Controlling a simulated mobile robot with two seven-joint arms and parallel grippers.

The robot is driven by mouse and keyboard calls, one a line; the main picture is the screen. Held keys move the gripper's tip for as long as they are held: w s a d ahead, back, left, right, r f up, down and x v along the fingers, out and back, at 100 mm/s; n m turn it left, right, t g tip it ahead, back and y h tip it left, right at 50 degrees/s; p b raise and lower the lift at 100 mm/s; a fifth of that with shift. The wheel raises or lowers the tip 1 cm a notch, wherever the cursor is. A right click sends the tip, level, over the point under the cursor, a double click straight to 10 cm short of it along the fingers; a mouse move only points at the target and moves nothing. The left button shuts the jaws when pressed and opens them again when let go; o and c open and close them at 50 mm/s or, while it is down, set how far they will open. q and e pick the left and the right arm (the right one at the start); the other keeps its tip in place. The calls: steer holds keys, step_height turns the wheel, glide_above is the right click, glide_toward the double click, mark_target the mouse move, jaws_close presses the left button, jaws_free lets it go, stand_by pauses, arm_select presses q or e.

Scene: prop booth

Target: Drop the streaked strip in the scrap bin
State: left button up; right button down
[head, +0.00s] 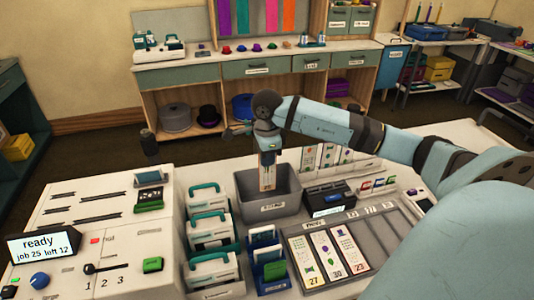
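My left gripper is not in view.
A tray (364,252) with several printed strips stands right of the bin, beside a dark device (328,197). White cartridges with teal handles (209,232) stand to the left. A white machine with a "ready" screen (44,244) fills the left side.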

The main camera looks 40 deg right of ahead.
steer(key=c, duration=1.3)
jaws_free()
steer(key=shift+o, duration=0.2)
step_height(320, 180, up, 14)
steer(key=b, duration=0.1)
steer(key=shift+f, duration=0.1)
steer(key=shift+s, duration=0.1)
